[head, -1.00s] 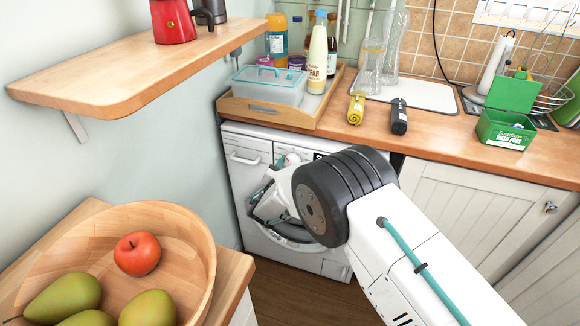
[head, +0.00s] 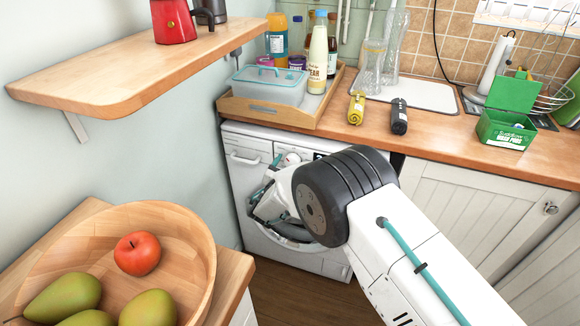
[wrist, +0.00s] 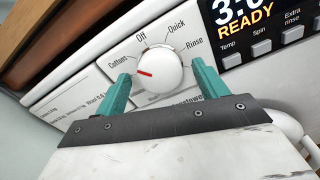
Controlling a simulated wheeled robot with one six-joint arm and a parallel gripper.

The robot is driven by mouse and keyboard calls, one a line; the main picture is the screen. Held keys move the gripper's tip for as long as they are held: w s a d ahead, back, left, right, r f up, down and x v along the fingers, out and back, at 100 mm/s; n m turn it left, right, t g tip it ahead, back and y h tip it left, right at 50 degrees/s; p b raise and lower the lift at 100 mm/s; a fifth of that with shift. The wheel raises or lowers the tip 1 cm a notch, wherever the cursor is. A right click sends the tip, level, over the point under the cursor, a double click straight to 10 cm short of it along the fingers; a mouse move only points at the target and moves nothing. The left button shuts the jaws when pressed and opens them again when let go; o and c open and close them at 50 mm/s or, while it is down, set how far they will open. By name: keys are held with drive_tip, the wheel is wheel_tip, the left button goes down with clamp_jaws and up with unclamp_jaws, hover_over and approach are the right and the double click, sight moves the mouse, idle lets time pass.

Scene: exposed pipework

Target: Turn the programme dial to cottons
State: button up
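The programme dial (wrist: 168,68) is a round white knob with a red pointer mark on the washing machine's front panel. Its red mark points left, close to the Cottons label (wrist: 118,62); Off, Quick and Rinse are printed around the top and right. My gripper (wrist: 162,71) is open, with one teal finger on each side of the dial and a small gap showing at each side. In the head view the washing machine (head: 243,185) stands under the worktop, and my arm hides much of its front; the dial is hard to make out there.
A lit display (wrist: 253,15) reads READY, with buttons below it. The wooden worktop (head: 440,125) above holds a tray (head: 262,114), bottles and a green box (head: 507,125). A fruit bowl (head: 195,240) stands at the near left, under a wall shelf (head: 120,75).

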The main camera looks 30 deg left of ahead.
drive_tip(key=s+d, duration=0.1)
drive_tip(key=s, duration=0.6)
drive_tip(key=shift+s+d, duration=0.2)
drive_tip(key=shift+s, duration=0.15)
drive_tip(key=d+f+m+g+h, duration=0.1)
drive_tip(key=d+f+m+h, duration=0.15)
drive_tip(key=d, duration=0.35)
drive_tip(key=s+d+r+m+g+h, duration=0.1)
drive_tip(key=d+r+m+g+h, duration=0.4)
drive_tip(key=d, duration=0.6)
drive_tip(key=s+d+r+m+g+h, duration=0.1)
drive_tip(key=d+r+m+g+h, duration=0.15)
drive_tip(key=d+r+m, duration=0.6)
drive_tip(key=s+d+r+m+g+h, duration=0.1)
drive_tip(key=d+r+m+g+h, duration=0.2)
drive_tip(key=d, duration=1)
drive_tip(key=s+d+r+m+g+y, duration=0.2)
drive_tip(key=s+d+r+m+y, duration=0.2)
drive_tip(key=s+d+r+m, duration=0.4)
drive_tip(key=s+d+r+m+g+y, duration=0.2)
drive_tip(key=s+d+r+m+y, duration=0.3)
drive_tip(key=s+d+r, duration=0.5)
drive_tip(key=s+d+m, duration=0.2)
drive_tip(key=s+d, duration=0.5)
drive_tip(key=s, duration=0.1)
drive_tip(key=shift+r+m+g+y, duration=0.2)
drive_tip(key=shift+m+g+y, duration=0.1)
drive_tip(key=shift+m+g, duration=0.1)
